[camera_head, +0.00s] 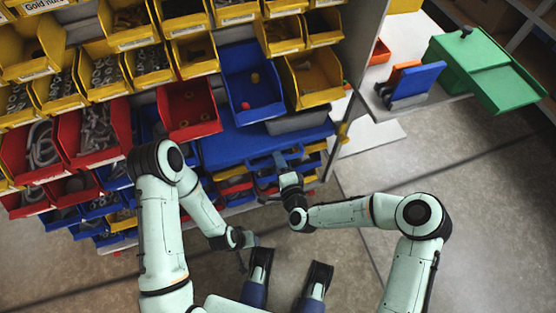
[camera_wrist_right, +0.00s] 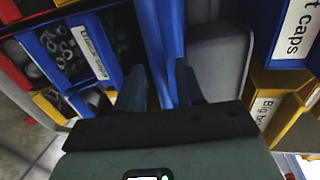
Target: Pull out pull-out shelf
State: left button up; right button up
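The pull-out shelf (camera_head: 222,148) is a flat blue board at the front of the bin rack, below the yellow and red bins. My right gripper (camera_head: 281,162) is at its front edge in the head view. In the right wrist view the two dark fingers (camera_wrist_right: 162,88) lie on either side of a blue edge of the shelf (camera_wrist_right: 160,45). Whether they press on it cannot be told. My left gripper (camera_head: 243,256) hangs low over the floor, away from the rack, and its fingers are too small to read.
Yellow bins (camera_head: 152,66) and red bins (camera_head: 189,108) with hardware fill the rack. A green box (camera_head: 474,58) stands on the right. The floor (camera_head: 385,160) in front is clear.

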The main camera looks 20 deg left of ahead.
jog(key=shift+w+a+f, duration=0.1)
jog(key=shift+w+a, duration=0.25)
jog(key=shift+w, duration=0.2)
pick_arm(q)
jog(key=shift+w+a+f, duration=0.15)
jog(key=shift+w, duration=0.1)
pick_arm(e)
grip_shut()
pick_arm(q)
jog(key=shift+s, duration=0.1)
pick_arm(e)
jog(key=shift+s, duration=0.1)
